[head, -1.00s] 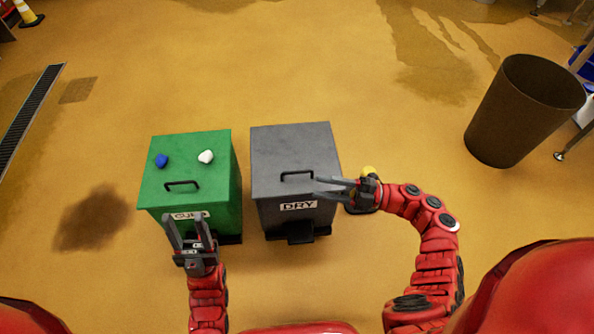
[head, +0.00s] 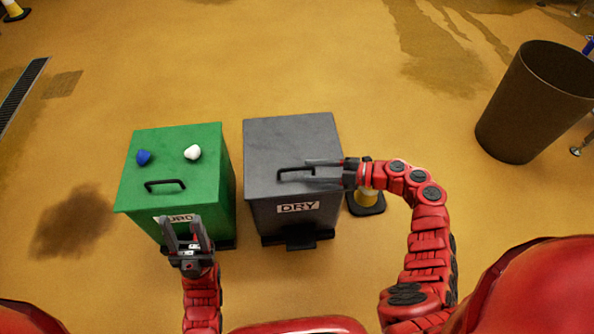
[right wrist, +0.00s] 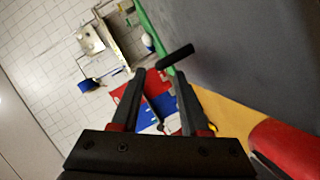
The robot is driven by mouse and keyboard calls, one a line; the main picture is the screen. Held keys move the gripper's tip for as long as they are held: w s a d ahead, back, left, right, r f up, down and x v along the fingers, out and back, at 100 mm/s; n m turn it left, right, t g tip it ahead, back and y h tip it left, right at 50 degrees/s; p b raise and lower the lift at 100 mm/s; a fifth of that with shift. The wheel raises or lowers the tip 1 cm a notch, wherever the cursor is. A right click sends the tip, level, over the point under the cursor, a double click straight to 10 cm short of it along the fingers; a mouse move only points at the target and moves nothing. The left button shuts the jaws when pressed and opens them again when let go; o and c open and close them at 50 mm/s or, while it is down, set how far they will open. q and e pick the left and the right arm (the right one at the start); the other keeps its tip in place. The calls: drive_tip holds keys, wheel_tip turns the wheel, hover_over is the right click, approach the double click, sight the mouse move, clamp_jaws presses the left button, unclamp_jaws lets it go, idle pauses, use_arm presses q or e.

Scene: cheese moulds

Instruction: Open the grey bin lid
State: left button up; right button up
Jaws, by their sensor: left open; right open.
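The grey bin (head: 262,213) with a "DRY" label stands in front of me, its grey lid (head: 290,138) shut flat. A black bar handle (head: 283,170) sits near the lid's front edge; a dark bar that looks like it shows in the right wrist view (right wrist: 175,56), ahead of the fingertips. My right gripper (head: 308,170) is open over the right front part of the lid, fingers pointing left at the handle; I cannot tell if they touch it. In the right wrist view its fingers (right wrist: 163,84) are apart and empty. My left gripper (head: 182,222) is open before the green bin.
The green bin (head: 200,200) stands left of the grey bin, its lid shut, with a blue piece (head: 143,157) and a white piece (head: 192,152) on top. A yellow cone (head: 368,199) stands right of the grey bin. A brown barrel (head: 530,105) is farther right.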

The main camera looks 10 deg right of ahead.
sight(297, 169)
drive_tip(key=b+x, duration=0.1)
drive_tip(key=x, duration=0.4)
drive_tip(key=shift+w+a, duration=0.1)
drive_tip(key=shift+a, duration=0.05)
clamp_jaws()
idle(1.3)
